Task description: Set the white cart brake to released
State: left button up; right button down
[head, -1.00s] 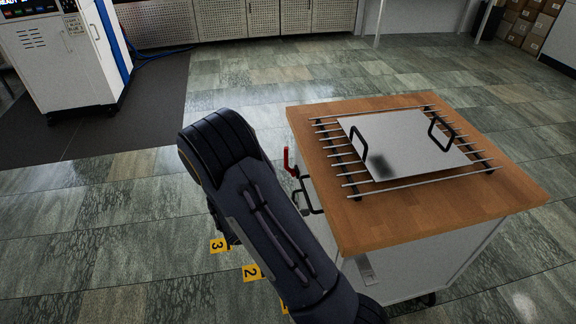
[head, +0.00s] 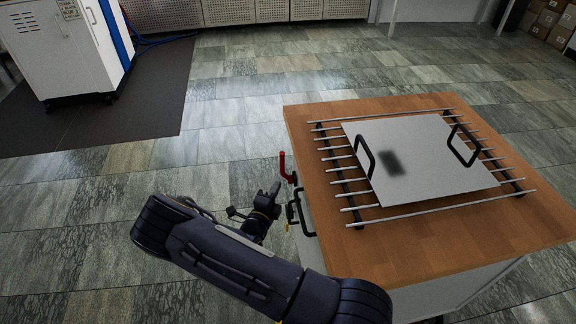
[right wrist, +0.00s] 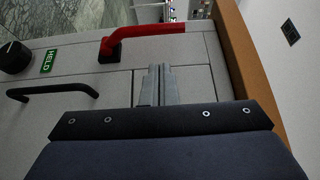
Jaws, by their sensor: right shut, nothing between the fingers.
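The white cart (head: 470,280) with a wooden top stands at the right in the head view. Its brake lever, a red handle (head: 283,166), sticks up at the cart's left side; the lever also shows in the right wrist view (right wrist: 143,32). Beside it there are a green label reading HELD (right wrist: 48,61) and a black knob (right wrist: 14,56). My right gripper (head: 275,188) is shut and empty, close to the lever in the head view. In the right wrist view its fingers (right wrist: 160,70) point at the cart panel just below the red lever, with no clear contact. My left gripper is not in view.
A black bar handle (head: 303,214) sticks out from the cart side near my gripper. A metal plate (head: 420,155) with two black handles lies on a rack (head: 440,211) on the wooden top. A white machine (head: 70,50) stands far left. Floor between is clear.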

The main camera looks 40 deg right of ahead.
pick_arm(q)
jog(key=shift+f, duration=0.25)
pick_arm(e)
jog(key=x, duration=1)
pick_arm(q)
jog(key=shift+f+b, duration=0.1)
jog(key=shift+b, duration=0.25)
